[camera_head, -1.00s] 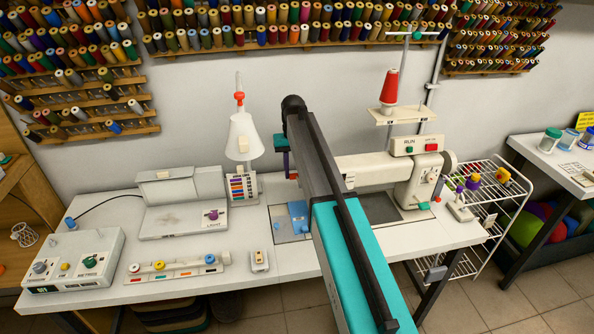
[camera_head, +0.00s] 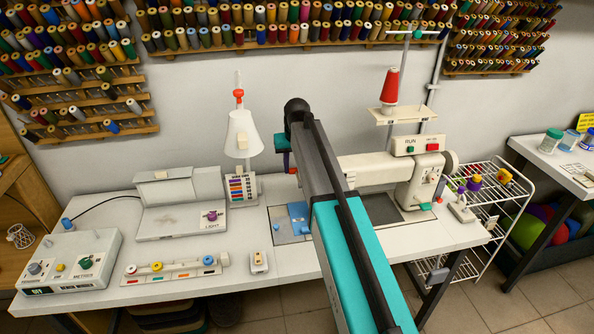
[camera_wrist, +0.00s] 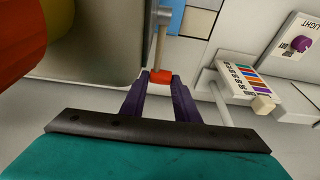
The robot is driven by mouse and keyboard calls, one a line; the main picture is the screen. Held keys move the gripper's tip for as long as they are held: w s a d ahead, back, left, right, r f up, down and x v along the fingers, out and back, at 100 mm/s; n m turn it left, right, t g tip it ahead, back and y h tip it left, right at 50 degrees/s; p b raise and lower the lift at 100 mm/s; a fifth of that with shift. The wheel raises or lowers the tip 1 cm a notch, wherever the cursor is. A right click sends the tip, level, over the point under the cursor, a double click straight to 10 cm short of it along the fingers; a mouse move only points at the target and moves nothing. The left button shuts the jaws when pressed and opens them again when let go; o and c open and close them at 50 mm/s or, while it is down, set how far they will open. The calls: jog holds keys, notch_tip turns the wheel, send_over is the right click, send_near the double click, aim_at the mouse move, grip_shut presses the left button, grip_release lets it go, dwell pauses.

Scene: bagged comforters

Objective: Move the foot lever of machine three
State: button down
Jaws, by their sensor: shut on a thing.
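The sewing machine (camera_head: 418,180) is cream coloured, with a long arm and green and red buttons on top. In the wrist view, a thin metal lever (camera_wrist: 161,35) with a red tip (camera_wrist: 161,77) stands beside the beige machine housing (camera_wrist: 95,60). My gripper (camera_wrist: 160,86), with purple fingers, is shut on the red tip, one finger on each side. In the head view my gripper (camera_head: 282,160) is partly visible at the machine's left end. I cannot read a machine number.
A white cone lamp (camera_head: 243,135) and a colour-striped card (camera_head: 242,188) stand left of my gripper. A light box (camera_head: 180,220), a knob panel (camera_head: 68,262) and a strip of coloured knobs (camera_head: 172,268) sit further left. A wire rack (camera_head: 490,215) stands at the right.

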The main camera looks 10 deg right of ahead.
aim_at(294, 169)
jog(key=shift+s+r+t, duration=0.3)
jog(key=shift+r+t, duration=0.15)
jog(key=shift+t, duration=0.15)
jog(key=shift+w+r, duration=0.15)
jog(key=shift+r, duration=0.1)
jog(key=shift+s+r+p, duration=0.7)
jog(key=shift+s+r, duration=0.15)
jog(key=shift+r, duration=0.25)
jog(key=shift+s, duration=0.1)
jog(key=c, duration=1.8)
grip_release()
jog(key=o, duration=0.4)
jog(key=shift+s+r, duration=0.1)
jog(key=shift+o, duration=0.2)
